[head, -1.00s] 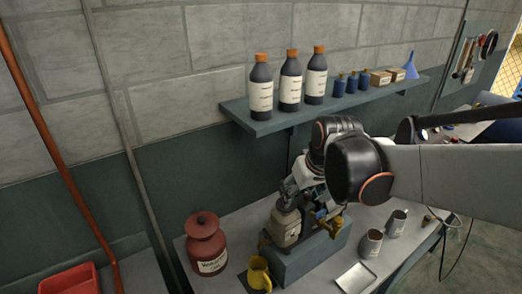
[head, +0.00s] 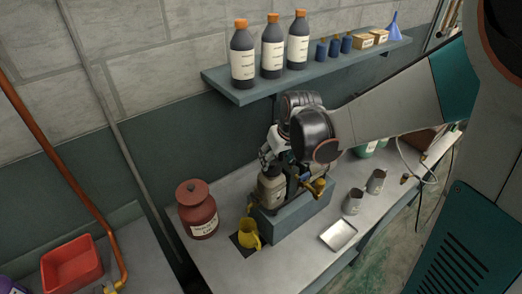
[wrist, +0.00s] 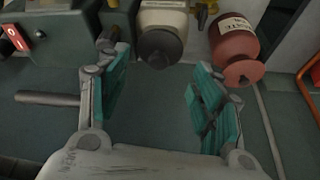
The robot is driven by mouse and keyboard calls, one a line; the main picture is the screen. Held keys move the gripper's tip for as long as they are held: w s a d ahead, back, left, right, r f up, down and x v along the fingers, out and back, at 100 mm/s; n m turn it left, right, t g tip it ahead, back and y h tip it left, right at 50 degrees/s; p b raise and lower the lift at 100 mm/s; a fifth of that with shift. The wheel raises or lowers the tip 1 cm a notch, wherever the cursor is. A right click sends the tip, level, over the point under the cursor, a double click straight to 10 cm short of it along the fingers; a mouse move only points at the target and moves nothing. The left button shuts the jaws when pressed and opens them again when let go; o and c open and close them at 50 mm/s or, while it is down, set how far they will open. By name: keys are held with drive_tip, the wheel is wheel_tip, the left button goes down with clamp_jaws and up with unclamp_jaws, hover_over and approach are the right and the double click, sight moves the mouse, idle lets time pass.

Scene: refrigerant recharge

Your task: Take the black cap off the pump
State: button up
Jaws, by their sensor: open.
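The pump (head: 271,190) has a cream body and stands on a grey-green block on the bench. Its black cap (wrist: 160,47) shows at the top middle of the wrist view, on the cream body (wrist: 163,18). The cap appears between and beyond the fingertips, and no contact shows. In the head view my gripper (head: 270,153) is just above the pump.
A red waste jar (head: 197,210) stands left of the pump and shows close to the right finger in the wrist view (wrist: 233,40). A yellow jug (head: 249,235), two metal cups (head: 353,202) and a metal tray (head: 338,235) are nearby. A shelf of bottles (head: 255,90) hangs behind.

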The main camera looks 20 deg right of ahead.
sight(273, 163)
drive_tip(key=shift+x, duration=2.75)
drive_tip(key=shift+w+r, duration=0.1)
drive_tip(key=shift+w, duration=0.05)
drive_tip(key=c, duration=0.7)
